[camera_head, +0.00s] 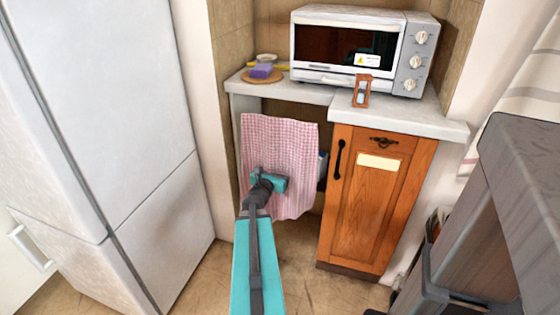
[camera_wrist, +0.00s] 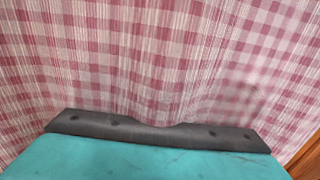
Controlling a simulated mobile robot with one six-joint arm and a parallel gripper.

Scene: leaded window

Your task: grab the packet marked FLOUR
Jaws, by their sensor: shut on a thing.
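No packet marked FLOUR can be made out in either view. A pink-and-white checked cloth (camera_head: 282,145) hangs below the counter, covering most of the open space left of the wooden cabinet. My gripper (camera_head: 268,182) is at the lower left part of this cloth and is shut on it. In the wrist view, the checked cloth (camera_wrist: 160,60) fills the picture beyond the dark edge of my gripper (camera_wrist: 160,132).
A wooden cabinet (camera_head: 372,205) with a blank-looking label stands right of the cloth. On the counter (camera_head: 440,118) are a toaster oven (camera_head: 405,70), an hourglass (camera_head: 361,91) and a purple block (camera_head: 261,71) on a round board. A white fridge (camera_head: 150,120) stands left. A dark piece of furniture (camera_head: 525,170) is at right.

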